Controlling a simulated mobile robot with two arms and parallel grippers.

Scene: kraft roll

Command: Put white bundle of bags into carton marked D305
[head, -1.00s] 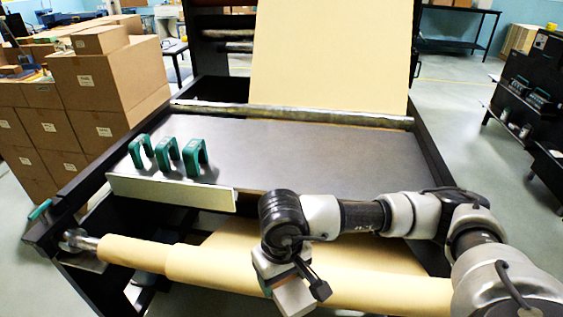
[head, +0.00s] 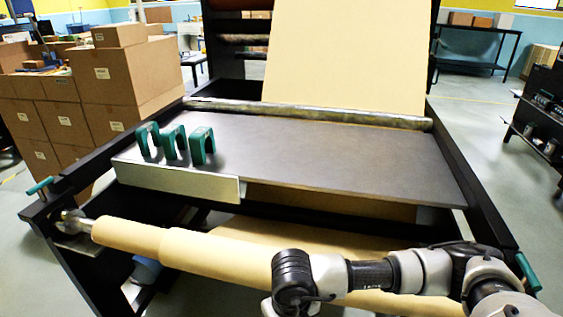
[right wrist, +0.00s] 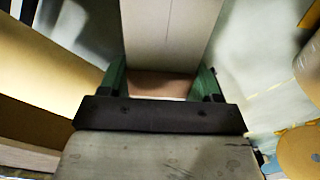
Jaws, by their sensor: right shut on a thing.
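My right gripper (right wrist: 163,78) has its green fingers closed on either side of a pale, flat-faced block, which looks like the white bundle of bags (right wrist: 170,35). The bundle sticks out beyond the fingers, and its far end is cut off by the picture's top edge. In the head view my right arm reaches in from the lower right, and its gripper is below the picture's edge. Brown cartons (head: 110,92) with small white labels are stacked at the left; I cannot read any label, so I cannot tell which is D305. My left gripper is not in view.
A long kraft roll (head: 210,251) lies across the front of the black machine frame. Several green clamp-like pieces (head: 203,146) stand on the grey table (head: 330,155). A dark shelf (head: 540,115) stands at the right. Open floor (head: 475,120) lies between it and the frame.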

